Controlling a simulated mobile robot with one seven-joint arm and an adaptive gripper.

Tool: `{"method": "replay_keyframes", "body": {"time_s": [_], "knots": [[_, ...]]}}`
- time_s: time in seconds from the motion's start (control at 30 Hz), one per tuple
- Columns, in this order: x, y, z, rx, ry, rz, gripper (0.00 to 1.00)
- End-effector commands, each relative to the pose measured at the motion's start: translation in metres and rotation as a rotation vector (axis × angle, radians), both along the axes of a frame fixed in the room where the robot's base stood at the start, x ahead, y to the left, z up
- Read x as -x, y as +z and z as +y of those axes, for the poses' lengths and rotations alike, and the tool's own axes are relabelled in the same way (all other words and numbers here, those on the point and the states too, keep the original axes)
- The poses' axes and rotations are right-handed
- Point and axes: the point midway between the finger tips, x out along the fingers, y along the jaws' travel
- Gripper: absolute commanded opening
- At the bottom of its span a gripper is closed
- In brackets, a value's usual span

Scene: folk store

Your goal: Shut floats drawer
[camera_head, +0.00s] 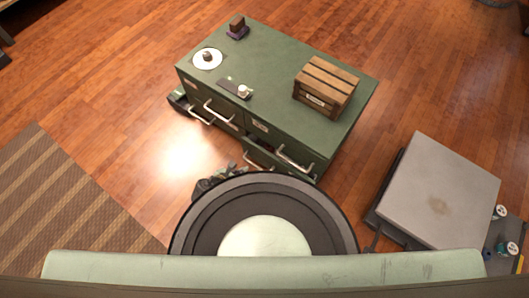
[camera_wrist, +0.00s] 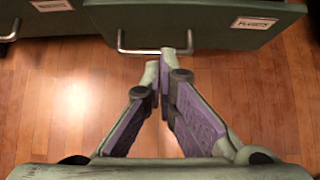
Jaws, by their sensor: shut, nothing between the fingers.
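A green cabinet (camera_head: 275,60) stands ahead of me in the head view, with several pale drawer handles along its near side. In the wrist view, a green drawer front (camera_wrist: 220,28) fills the upper middle and right. It has a white label (camera_wrist: 253,23), whose small lettering is hard to read, and a pale metal handle (camera_wrist: 135,51). My gripper (camera_wrist: 159,66) is shut and empty, its fingertips together close to this handle; I cannot tell whether they touch. In the head view my arm hides most of the gripper and part of the lower front.
On the cabinet top are a wooden crate (camera_head: 327,82), a white disc (camera_head: 207,60), a small dark tray (camera_head: 234,90) and a dark block (camera_head: 237,25). A grey box (camera_head: 440,190) stands at right. A striped rug (camera_head: 70,200) lies left. Wooden floor (camera_head: 110,80) is clear left of the cabinet.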

Motion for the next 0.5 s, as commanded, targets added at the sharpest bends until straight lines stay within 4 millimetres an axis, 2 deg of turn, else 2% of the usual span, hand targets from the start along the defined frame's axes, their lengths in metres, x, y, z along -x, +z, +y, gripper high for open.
{"method": "replay_keyframes", "body": {"time_s": [0.17,0.5], "knots": [[-0.015,-0.019,-0.012,0.002,-0.004,0.002,0.00],[-0.057,-0.071,-0.042,0.001,-0.005,0.003,0.00]]}}
